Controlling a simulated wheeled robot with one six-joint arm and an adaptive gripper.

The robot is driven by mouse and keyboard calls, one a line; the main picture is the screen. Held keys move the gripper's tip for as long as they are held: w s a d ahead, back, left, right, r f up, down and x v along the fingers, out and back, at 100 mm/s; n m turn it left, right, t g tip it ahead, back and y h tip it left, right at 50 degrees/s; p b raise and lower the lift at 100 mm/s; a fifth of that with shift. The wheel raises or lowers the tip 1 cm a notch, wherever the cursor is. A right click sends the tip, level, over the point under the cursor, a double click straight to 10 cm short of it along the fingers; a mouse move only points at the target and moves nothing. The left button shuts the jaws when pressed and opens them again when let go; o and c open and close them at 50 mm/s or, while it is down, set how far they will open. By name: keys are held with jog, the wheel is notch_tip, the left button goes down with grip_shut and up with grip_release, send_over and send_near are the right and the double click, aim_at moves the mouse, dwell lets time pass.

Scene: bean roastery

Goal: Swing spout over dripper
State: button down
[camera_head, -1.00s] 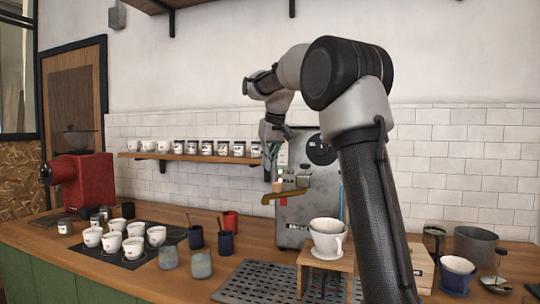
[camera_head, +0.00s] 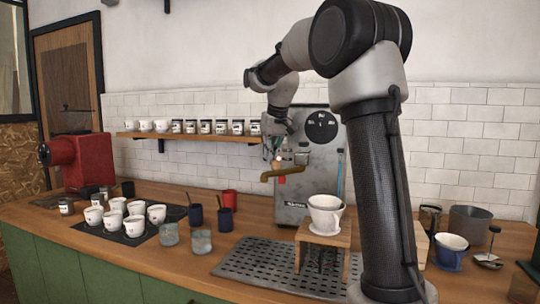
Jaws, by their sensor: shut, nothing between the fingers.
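The brass-coloured spout (camera_head: 284,173) sticks out in front of the grey metal machine (camera_head: 310,195), its free end pointing left. The white dripper (camera_head: 326,213) stands upright on a small wooden stand (camera_head: 323,235), below and to the right of the spout's free end. The spout's end is not above the dripper in this view. My gripper (camera_head: 272,156) points down just above the spout. It is small and dark here, looks shut and empty, and I cannot tell whether it touches the spout.
White cups (camera_head: 115,205) on a dark mat and several tumblers (camera_head: 201,241) stand to the left. A red grinder (camera_head: 82,162) is at far left. A blue dripper (camera_head: 450,250) and metal pot (camera_head: 470,223) stand right.

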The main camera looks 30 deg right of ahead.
jog(key=shift+s, duration=0.1)
jog(key=s+d+n+g+y, duration=0.1)
jog(key=s+d+n+y, duration=0.1)
jog(key=s+n, duration=0.4)
jog(key=s+d+n+g+y, duration=0.1)
jog(key=s+d+n+g, duration=0.1)
jog(key=s+d+n, duration=0.2)
jog(key=shift+s+d+n+y, duration=0.4)
jog(key=shift+s+n, duration=1.05)
jog(key=shift+n, duration=1.05)
